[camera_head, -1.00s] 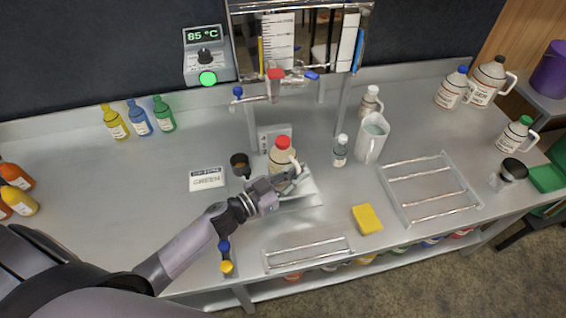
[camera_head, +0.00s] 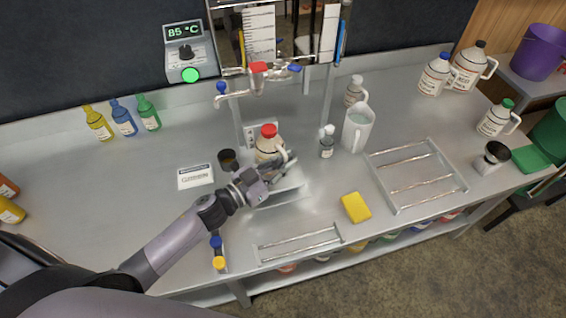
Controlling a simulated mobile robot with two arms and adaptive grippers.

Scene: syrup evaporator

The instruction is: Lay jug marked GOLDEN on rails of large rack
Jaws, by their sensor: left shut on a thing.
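A cream jug with a red cap (camera_head: 268,146) stands upright on a pale plate (camera_head: 289,192) under the taps. Its label is too small or hidden, so I cannot read GOLDEN on it. My left gripper (camera_head: 276,170) comes in from the lower left and is shut on this jug at its handle side, covering its lower part. The large rack (camera_head: 384,182) lies flat on the counter to the right, with several metal rails and nothing on them. My right gripper is not in view.
A white pitcher (camera_head: 357,132) and a small white-capped bottle (camera_head: 327,145) stand between the jug and the large rack. A yellow sponge (camera_head: 356,207) lies left of that rack's front corner. A smaller rack (camera_head: 299,243) lies at the front edge. Left counter is mostly clear.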

